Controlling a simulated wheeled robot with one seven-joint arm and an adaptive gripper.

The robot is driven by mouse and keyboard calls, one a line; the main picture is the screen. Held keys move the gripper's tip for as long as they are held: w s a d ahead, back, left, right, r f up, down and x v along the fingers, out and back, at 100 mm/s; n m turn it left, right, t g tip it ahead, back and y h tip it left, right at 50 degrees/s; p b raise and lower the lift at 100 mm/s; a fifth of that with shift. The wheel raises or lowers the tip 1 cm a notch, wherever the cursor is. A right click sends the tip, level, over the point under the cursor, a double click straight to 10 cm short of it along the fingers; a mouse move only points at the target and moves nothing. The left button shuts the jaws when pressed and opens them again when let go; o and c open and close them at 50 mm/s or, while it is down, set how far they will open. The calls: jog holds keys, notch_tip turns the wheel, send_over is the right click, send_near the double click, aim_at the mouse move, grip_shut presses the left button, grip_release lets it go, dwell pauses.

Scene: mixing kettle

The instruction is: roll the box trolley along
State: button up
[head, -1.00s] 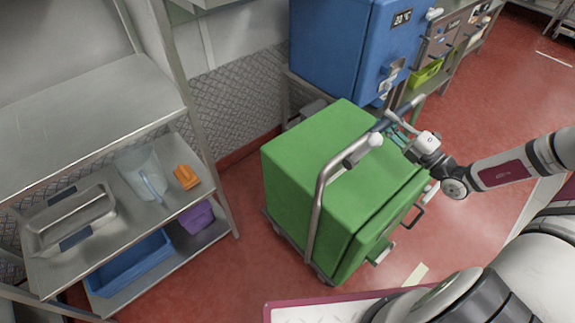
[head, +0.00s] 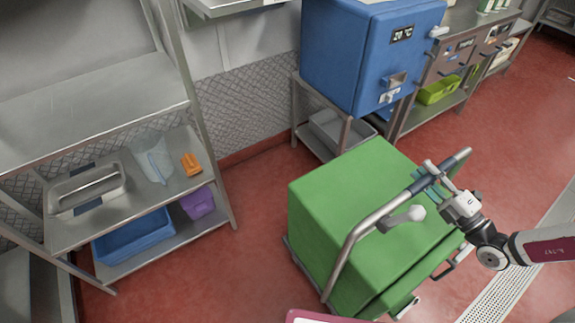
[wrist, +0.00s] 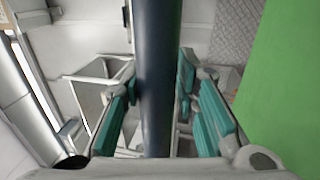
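The box trolley (head: 350,195) is a green box on a low wheeled base, with a bent metal push handle (head: 358,232) arching over its top. It stands on the red floor in the lower right of the head view. My gripper (head: 428,180) is at the upper, dark part of the handle. The green box side (wrist: 285,90) shows at the right there. The trolley's wheels are mostly hidden.
A steel shelf rack (head: 225,190) with tubs and a jug stands at the left. A blue cabinet (head: 345,50) on a metal stand is behind the trolley, with a counter (head: 470,40) to its right. Red floor is open at right and between rack and trolley.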

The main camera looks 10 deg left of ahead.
jog(key=shift+o, duration=0.3)
jog(key=shift+w+a+f, duration=0.1)
jog(key=shift+w+a, duration=0.05)
jog(key=shift+a, duration=0.1)
jog(key=v, duration=0.7)
jog(key=shift+c, duration=0.2)
